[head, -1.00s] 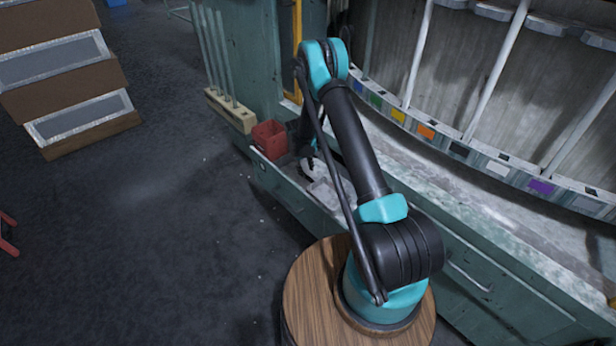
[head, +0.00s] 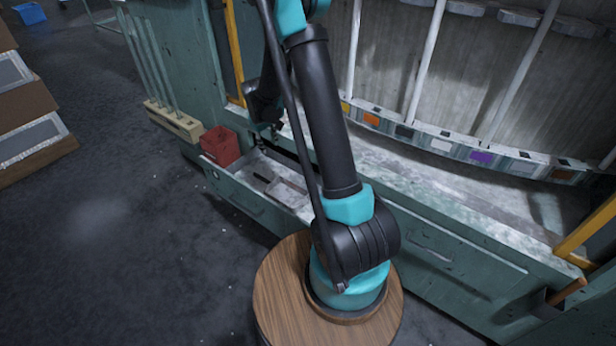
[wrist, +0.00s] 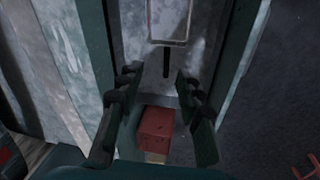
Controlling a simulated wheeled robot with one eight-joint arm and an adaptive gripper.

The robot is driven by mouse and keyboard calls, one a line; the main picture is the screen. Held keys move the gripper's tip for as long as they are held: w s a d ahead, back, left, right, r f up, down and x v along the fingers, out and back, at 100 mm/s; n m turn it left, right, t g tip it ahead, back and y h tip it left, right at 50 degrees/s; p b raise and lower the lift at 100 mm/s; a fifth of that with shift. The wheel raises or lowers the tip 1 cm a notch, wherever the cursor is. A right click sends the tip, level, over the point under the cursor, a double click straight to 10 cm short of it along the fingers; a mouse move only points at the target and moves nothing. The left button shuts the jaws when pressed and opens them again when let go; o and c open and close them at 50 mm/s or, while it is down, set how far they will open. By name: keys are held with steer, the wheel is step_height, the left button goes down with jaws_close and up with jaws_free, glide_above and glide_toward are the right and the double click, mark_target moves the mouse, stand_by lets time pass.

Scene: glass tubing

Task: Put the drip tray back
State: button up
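My gripper (wrist: 157,82) is open, with its two dark fingers spread apart and nothing between their tips. In the head view it is mostly hidden by my arm, above the left end of the bench. The open trough (head: 243,174) along the bench's front shows pale, stained metal inside. In the wrist view, the trough (wrist: 190,65) lies below my fingers. A flat piece with a light rim (wrist: 167,41) and a dark bar (wrist: 166,62) lie in it. I cannot tell for certain which part is the drip tray.
A red bin (head: 220,147) stands at the trough's left end and also shows in the wrist view (wrist: 167,122). A pale rack with rods (head: 174,122) is beyond it. White uprights (head: 428,62) stand behind the bench. The floor at left (head: 120,250) is clear.

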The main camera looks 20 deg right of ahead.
steer(key=s+d+r+m+t, duration=0.1)
steer(key=s+d+r, duration=0.1)
steer(key=s+r, duration=0.45)
steer(key=s+d+r+m, duration=0.2)
steer(key=s+d+r, duration=0.15)
steer(key=s, duration=0.55)
steer(key=s+d+m+t+y, duration=0.1)
steer(key=s+m, duration=0.1)
steer(key=s, duration=1.3)
steer(key=shift+s+d, duration=0.15)
steer(key=shift+s, duration=0.25)
steer(key=shift+f, duration=0.1)
steer(key=shift+c, duration=0.6)
